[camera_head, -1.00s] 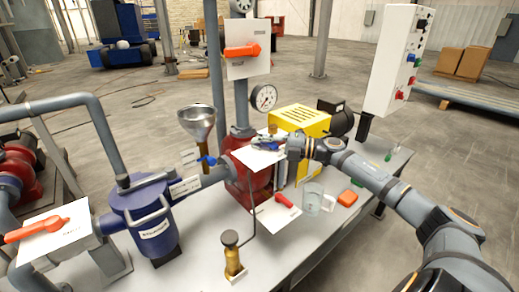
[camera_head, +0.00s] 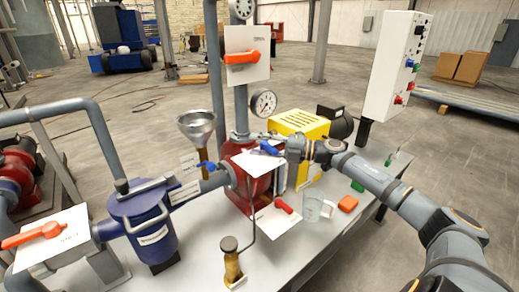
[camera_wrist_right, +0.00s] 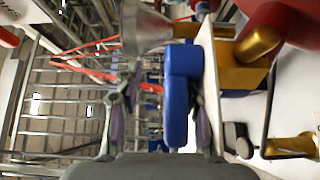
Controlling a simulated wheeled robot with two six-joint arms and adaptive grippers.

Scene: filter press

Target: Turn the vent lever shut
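A blue lever (camera_head: 270,148) sits over a white plate (camera_head: 257,160) above the red pump body (camera_head: 240,190). Its label is too small to read. In the right wrist view the blue lever (camera_wrist_right: 178,92) stands beside a brass valve body (camera_wrist_right: 238,70). My right gripper (camera_head: 268,137) is at the lever in the head view, its fingers partly hard to make out. In the wrist view its two fingers (camera_wrist_right: 163,118) are apart, with the lever between them, nearer the right finger. A clear gap shows on the left side. My left gripper is out of view.
A steel funnel (camera_head: 196,127) stands left of the pump and a pressure gauge (camera_head: 263,103) above it. A yellow box (camera_head: 300,122) is behind my right gripper. A clear beaker (camera_head: 312,209) and an orange block (camera_head: 348,204) stand on the grey bench (camera_head: 300,250).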

